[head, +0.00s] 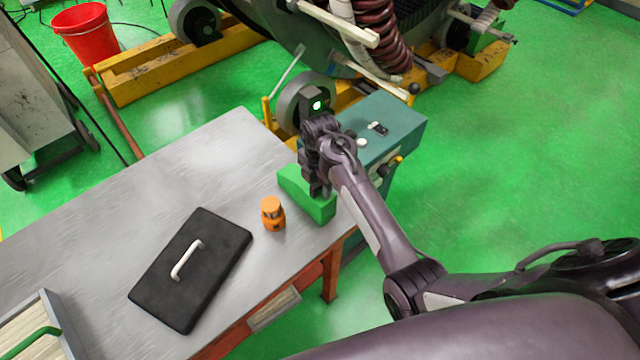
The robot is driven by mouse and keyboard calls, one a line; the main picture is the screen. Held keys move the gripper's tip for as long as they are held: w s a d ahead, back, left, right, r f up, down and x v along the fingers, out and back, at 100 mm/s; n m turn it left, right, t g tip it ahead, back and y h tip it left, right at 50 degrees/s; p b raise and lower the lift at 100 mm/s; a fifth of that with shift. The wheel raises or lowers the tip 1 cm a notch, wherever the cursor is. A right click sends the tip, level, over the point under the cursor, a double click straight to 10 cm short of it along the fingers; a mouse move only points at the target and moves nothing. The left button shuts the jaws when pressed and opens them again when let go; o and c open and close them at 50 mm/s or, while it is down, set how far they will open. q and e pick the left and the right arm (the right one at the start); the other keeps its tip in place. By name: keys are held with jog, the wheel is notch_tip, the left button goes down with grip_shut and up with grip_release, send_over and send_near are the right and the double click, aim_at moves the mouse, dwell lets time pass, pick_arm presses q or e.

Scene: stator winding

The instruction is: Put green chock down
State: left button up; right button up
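The green chock (308,196) is a green wedge-like block at the right end of the grey metal table (190,150). It appears to rest on the tabletop near the right edge. My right gripper (318,190) is directly above it and points down, with its fingers at the chock's top. The fingers partly cover the chock, and I cannot tell whether they are closed on it. My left gripper does not show.
An orange object (272,214) stands just left of the chock. A black flat case (192,268) with a white handle lies further left. A teal cabinet (385,125) stands beyond the table's right end.

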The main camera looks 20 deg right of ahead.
jog(key=shift+w+r, duration=0.1)
jog(key=shift+r, duration=0.2)
notch_tip(320, 180, up, 9)
jog(key=b, duration=0.3)
jog(key=shift+f, duration=0.2)
jog(key=r+p, duration=0.2)
jog(key=r, duration=0.1)
jog(key=shift+s, duration=0.2)
jog(key=shift+w, duration=0.1)
